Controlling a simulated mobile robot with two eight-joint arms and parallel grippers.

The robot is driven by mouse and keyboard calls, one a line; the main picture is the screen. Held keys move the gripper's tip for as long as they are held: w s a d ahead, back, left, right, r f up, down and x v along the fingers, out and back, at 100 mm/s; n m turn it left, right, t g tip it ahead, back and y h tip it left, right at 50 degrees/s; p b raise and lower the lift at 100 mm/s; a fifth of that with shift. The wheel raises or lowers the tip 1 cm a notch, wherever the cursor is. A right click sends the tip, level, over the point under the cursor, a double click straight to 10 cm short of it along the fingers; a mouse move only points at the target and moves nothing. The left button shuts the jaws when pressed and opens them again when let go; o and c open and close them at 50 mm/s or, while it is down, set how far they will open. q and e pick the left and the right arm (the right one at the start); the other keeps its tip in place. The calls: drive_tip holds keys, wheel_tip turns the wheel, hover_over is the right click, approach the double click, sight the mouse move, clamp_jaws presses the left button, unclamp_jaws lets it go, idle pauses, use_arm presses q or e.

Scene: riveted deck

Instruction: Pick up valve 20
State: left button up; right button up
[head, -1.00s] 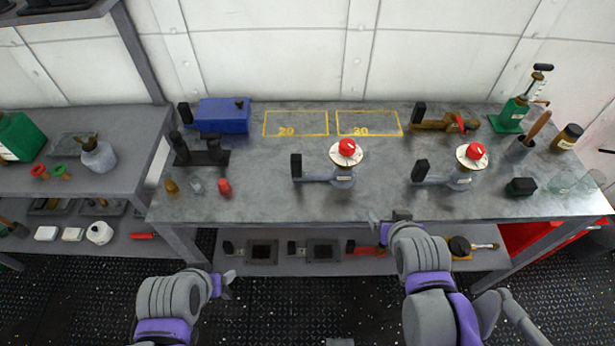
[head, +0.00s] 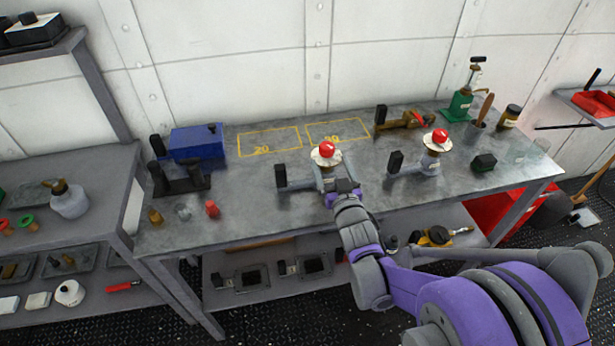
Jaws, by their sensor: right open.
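Two grey valves with red knobs on white round dials stand upright on the metal workbench (head: 235,205). The left valve (head: 327,150) is near the middle. The right valve (head: 436,140) stands further right. I cannot read a number on either valve. My right gripper (head: 335,180) is open at the left valve, with its fingers around or beside the valve's body below the dial. It hides part of that body, and I cannot tell whether it touches. Yellow outlines marked 20 (head: 262,150) and 30 (head: 332,138) on the bench are empty. My left gripper is out of view.
A blue box (head: 197,142) and a dark fixture (head: 180,182) stand at the bench's left. Small bottles and a red piece (head: 211,209) are at its front left. A brown tool (head: 405,120) and a green pump (head: 462,104) stand at the back right.

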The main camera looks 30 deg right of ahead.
sight(328, 158)
drive_tip(key=x, duration=0.3)
drive_tip(key=shift+w, duration=0.1)
drive_tip(key=x, duration=0.2)
drive_tip(key=r+p+x, duration=0.1)
drive_tip(key=x, duration=0.1)
drive_tip(key=shift+d, duration=0.15)
drive_tip(key=shift+w+d+f, duration=0.1)
drive_tip(key=shift+w, duration=0.4)
drive_tip(key=shift+s, duration=0.1)
clamp_jaws()
